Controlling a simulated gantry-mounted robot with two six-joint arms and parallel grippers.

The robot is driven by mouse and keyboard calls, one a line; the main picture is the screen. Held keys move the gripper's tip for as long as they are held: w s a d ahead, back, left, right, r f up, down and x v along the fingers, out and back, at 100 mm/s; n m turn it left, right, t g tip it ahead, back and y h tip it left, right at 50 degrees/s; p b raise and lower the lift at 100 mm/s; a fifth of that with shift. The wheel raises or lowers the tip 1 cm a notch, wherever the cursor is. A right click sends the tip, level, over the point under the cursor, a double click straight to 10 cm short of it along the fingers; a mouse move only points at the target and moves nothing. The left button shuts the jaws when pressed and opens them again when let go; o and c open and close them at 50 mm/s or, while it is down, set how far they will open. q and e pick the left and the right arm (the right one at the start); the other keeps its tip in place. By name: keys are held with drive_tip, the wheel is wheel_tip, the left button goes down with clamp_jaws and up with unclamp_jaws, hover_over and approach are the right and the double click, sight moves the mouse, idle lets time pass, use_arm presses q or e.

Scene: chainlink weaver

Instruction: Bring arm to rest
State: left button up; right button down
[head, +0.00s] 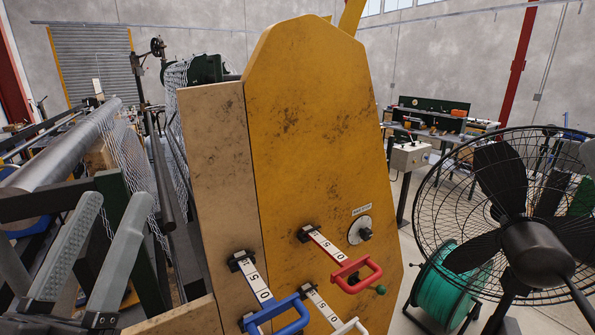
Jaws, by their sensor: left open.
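My left gripper (116,208) is at the lower left of the head view. Its two grey fingers point up and stand apart, with nothing visible between them. It appears in front of the weaving machine's dark frame and to the left of the worn yellow side panel (315,130). I cannot tell whether it touches the frame. My right gripper is not in view.
The panel carries a blue handle (278,314), a red handle (358,275) and a white handle (350,327). A metal roller (65,147) and chainlink mesh (135,165) are at the left. A black caged fan (530,245) and green wire spool (450,287) are at the right.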

use_arm(q)
drive_tip(key=s+r+m+t, duration=0.1)
drive_tip(key=s+r+t, duration=0.1)
drive_tip(key=s+r, duration=0.5)
wheel_tip(320, 180, up, 16)
drive_tip(key=w+p, duration=0.1)
drive_tip(key=p, duration=1.5)
drive_tip(key=shift+w+d+h, duration=0.2)
drive_tip(key=shift+d+h, duration=0.1)
